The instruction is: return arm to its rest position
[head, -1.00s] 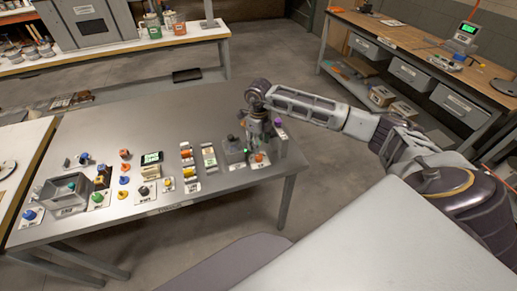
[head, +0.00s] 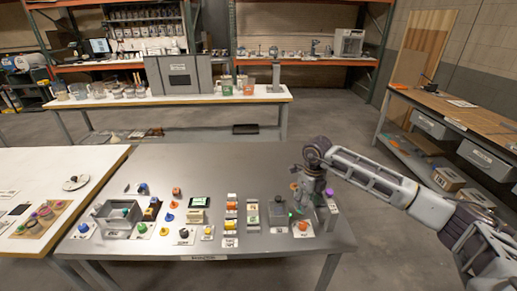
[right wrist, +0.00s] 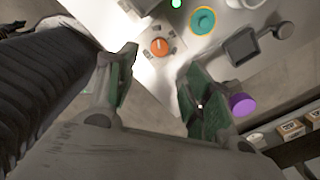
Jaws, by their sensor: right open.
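My right arm reaches in from the right in the head view. Its gripper (head: 302,207) hangs over the right end of the grey metal table (head: 200,165), among small stations. In the right wrist view the two green-padded fingers (right wrist: 155,95) are apart with nothing between them. An orange knob (right wrist: 159,46) lies beyond the fingertips, and it also shows in the head view (head: 303,226). A purple knob (right wrist: 242,104) is beside the right finger in the wrist view. My left gripper is not in view.
A grey open bin (head: 118,218) and several coloured knobs and caps stand on the table's left half. A white table (head: 40,175) adjoins on the left. A bench (head: 190,98) with jars stands behind, and a wooden workbench (head: 450,115) stands at right. The table's back strip is clear.

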